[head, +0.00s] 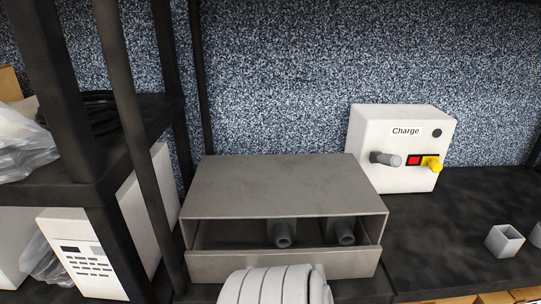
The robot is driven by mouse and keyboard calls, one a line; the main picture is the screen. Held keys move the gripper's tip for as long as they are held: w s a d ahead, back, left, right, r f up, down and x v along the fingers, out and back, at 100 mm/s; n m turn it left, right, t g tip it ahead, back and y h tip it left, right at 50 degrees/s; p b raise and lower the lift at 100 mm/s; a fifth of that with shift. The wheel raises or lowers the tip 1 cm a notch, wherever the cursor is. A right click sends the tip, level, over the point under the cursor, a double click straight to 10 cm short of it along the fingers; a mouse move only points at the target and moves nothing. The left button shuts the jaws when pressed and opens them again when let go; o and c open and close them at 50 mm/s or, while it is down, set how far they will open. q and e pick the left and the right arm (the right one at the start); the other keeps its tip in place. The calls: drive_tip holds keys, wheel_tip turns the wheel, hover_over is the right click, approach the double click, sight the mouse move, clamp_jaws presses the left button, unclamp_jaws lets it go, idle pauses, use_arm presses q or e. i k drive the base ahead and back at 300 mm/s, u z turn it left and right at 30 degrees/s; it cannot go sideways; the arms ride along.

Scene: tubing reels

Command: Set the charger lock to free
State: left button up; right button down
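The charger (385,172) is a white box on the dark shelf at the right, with a "Charge" label (406,131) on its front. A grey knob or peg (386,159) sticks out at the left of its front. A small red square (414,161) on a dark plate sits beside a yellow knob or lever (432,163) at the right. A dark round spot (437,133) is at the upper right. I cannot tell which part is the lock. Neither of my grippers is in view, and nothing touches the charger.
A grey open-fronted box (283,186) with two grey tubes inside stands left of the charger. A white ribbed shape (275,287) is at the bottom edge. Dark posts (128,120) rise at the left.

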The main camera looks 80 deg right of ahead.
sight(434, 166)
drive_tip(key=z, duration=3.15)
drive_tip(key=k, duration=0.1)
drive_tip(key=z, duration=0.55)
